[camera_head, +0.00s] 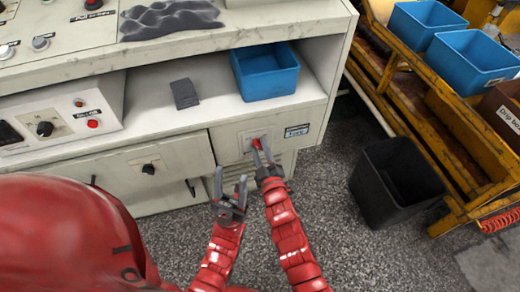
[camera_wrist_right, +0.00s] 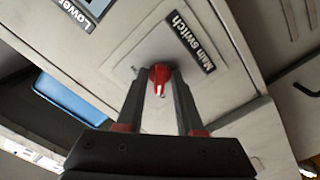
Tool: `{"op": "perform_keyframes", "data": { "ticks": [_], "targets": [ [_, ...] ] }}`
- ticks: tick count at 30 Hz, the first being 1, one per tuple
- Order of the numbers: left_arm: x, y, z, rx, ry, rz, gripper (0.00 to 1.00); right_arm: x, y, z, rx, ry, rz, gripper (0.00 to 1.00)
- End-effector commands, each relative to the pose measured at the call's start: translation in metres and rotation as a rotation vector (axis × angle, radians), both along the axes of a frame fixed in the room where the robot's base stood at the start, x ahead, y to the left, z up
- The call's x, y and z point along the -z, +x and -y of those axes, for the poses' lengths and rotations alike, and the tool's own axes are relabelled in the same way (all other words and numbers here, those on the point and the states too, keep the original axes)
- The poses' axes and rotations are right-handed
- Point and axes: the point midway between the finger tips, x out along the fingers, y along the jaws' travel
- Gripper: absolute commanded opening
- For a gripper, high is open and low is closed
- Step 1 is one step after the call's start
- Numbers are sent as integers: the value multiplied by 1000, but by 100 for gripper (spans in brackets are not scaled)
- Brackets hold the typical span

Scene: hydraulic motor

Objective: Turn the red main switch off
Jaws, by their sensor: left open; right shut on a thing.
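The red main switch (camera_head: 256,143) sits on the cabinet's lower front panel, beside a grey door. In the right wrist view the red knob (camera_wrist_right: 159,74) has a white mark at its lower end and sits on a light plate labelled "Main switch" (camera_wrist_right: 195,41). My right gripper (camera_head: 262,151) is shut on the knob, with one finger on each side; in the wrist view its fingers (camera_wrist_right: 160,88) flank it. My left gripper (camera_head: 232,188) is open and empty, lower and to the left, in front of the cabinet. The knob is partly hidden in the head view.
A blue bin (camera_head: 266,72) and a dark grey object (camera_head: 184,94) lie on the shelf above. A control box (camera_head: 62,118) with knobs stands at left. A black bin (camera_head: 395,182) and a yellow rack (camera_head: 420,105) stand at right. Speckled floor is clear below the cabinet.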

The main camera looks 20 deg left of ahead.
Motion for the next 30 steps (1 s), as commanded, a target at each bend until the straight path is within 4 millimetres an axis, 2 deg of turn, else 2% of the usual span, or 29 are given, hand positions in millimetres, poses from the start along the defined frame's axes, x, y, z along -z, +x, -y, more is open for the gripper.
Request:
{"op": "perform_keyframes", "data": {
  "ticks": [19,20,21,30],
  "targets": [
    [1,0,0,0,0,0,50,0,0,0,0,-39,25,0],
    [1,0,0,0,0,0,50,0,0,0,0,-39,25,41],
    [1,0,0,0,0,0,50,0,0,0,0,-39,25,46],
    [1,0,0,0,0,0,50,0,-1,0,0,-38,24,46]
  ]
}}
